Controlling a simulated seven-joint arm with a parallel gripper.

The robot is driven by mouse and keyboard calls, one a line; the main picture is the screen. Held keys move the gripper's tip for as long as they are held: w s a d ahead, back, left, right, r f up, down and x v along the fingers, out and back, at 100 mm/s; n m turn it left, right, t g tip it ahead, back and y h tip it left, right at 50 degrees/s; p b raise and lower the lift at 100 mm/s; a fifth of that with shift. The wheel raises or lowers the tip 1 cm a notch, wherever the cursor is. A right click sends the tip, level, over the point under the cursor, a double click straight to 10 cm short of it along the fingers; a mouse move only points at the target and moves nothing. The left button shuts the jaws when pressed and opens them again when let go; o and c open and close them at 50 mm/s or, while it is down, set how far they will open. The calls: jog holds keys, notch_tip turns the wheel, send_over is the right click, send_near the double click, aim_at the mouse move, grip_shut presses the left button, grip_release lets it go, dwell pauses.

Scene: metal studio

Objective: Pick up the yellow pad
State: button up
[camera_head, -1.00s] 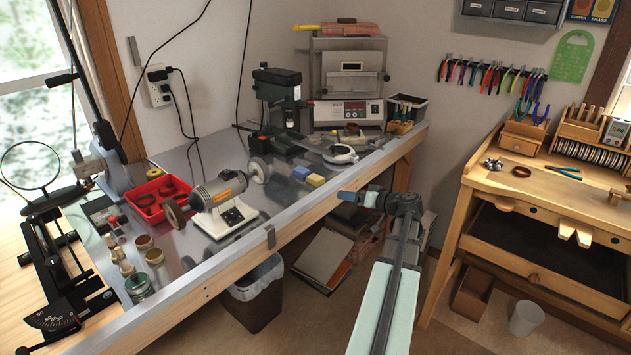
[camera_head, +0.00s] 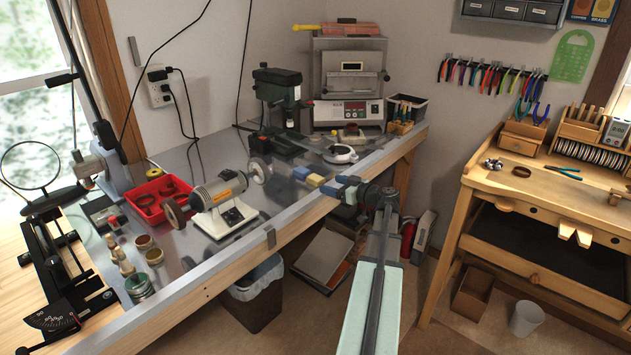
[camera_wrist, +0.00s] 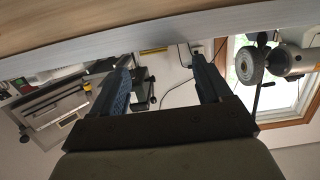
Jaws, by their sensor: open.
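My gripper (camera_head: 335,187) is close to the right of the yellow pad in the head view, at the bench edge. Whether it touches the pad is hard to tell. In the wrist view my gripper (camera_wrist: 162,65) has its two blue fingers wide apart, with nothing held. A thin yellow strip (camera_wrist: 153,50) shows between and beyond the fingers; I cannot be sure it is the pad.
A bench grinder (camera_head: 222,198) stands left of the pads, and a white round-topped item (camera_head: 341,154) sits behind them. A drill press (camera_head: 278,100) and a small kiln (camera_head: 349,85) stand at the back. The bench's front edge (camera_head: 250,245) runs below the pads.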

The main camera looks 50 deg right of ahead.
aim_at(319, 179)
jog(key=shift+w+d+f, duration=0.1)
jog(key=shift+w+f, duration=0.1)
jog(key=shift+w, duration=0.95)
jog(key=shift+w+d+f, duration=0.15)
jog(key=shift+w, duration=1)
jog(key=shift+w+d+f, duration=0.1)
jog(key=shift+w+f, duration=0.1)
jog(key=shift+w, duration=0.95)
jog(key=shift+c, duration=0.4)
jog(key=c, duration=1)
jog(key=shift+o, duration=0.2)
jog(key=shift+r, duration=0.15)
